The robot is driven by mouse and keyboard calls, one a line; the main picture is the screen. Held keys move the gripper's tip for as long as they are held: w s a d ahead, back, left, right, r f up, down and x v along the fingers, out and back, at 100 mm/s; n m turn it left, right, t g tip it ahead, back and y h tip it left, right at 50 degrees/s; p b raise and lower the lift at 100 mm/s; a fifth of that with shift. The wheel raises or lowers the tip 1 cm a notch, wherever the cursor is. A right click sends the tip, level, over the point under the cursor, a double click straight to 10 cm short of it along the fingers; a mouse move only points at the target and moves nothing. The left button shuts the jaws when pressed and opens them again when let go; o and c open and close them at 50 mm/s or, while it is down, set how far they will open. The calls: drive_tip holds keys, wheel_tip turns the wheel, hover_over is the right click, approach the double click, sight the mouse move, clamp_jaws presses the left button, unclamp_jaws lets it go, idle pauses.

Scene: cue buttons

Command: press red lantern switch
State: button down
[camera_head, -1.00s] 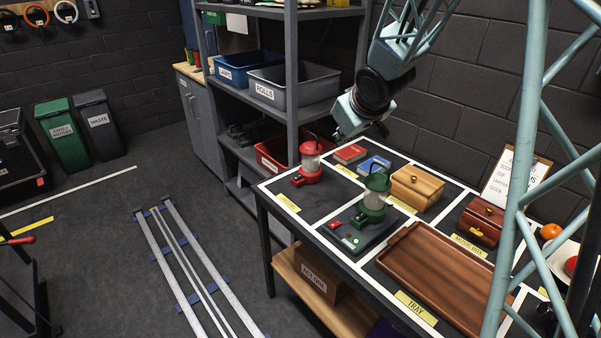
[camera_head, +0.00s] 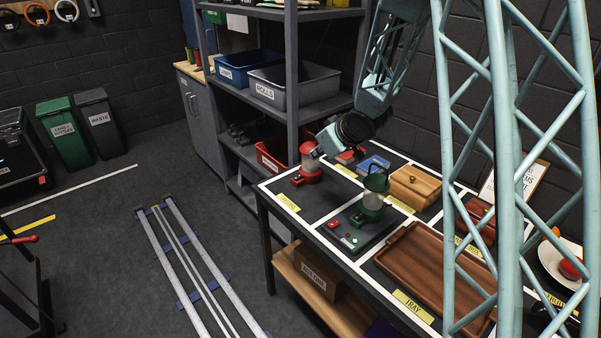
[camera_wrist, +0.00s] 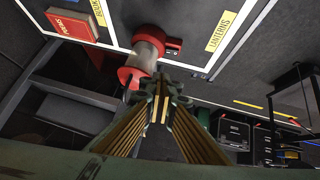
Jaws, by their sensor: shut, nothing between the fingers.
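The red lantern (camera_head: 308,172) stands upright at the table's near left corner, in the section labelled lanterns. My gripper (camera_wrist: 163,88) is shut and empty. In the head view it is just above and behind the lantern's top, partly hidden by my wrist. I cannot tell whether it touches the lantern. A green lantern (camera_head: 374,196) stands to the right on a dark board.
The dark board carries a small red and a small green button. A brown tray (camera_head: 440,272) fills the front right. A shelf with bins (camera_head: 292,84) stands behind the table's left end.

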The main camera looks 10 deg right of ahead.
drive_tip(key=shift+w+a+f+y, duration=0.15)
drive_tip(key=shift+w+a+f, duration=0.15)
drive_tip(key=shift+f, duration=0.2)
drive_tip(key=shift+w+a+f+y, duration=0.2)
drive_tip(key=shift+a+f, duration=0.15)
drive_tip(key=shift+f, duration=0.15)
drive_tip(key=shift+f, duration=0.1)
drive_tip(key=b, duration=0.3)
hover_over(298, 177)
drive_tip(key=s+d, duration=0.1)
drive_tip(key=f, duration=0.9)
drive_tip(key=shift+s, duration=0.2)
drive_tip(key=shift+w+d+f+b, duration=0.15)
drive_tip(key=shift+f+b, duration=0.25)
drive_tip(key=shift+f, duration=0.5)
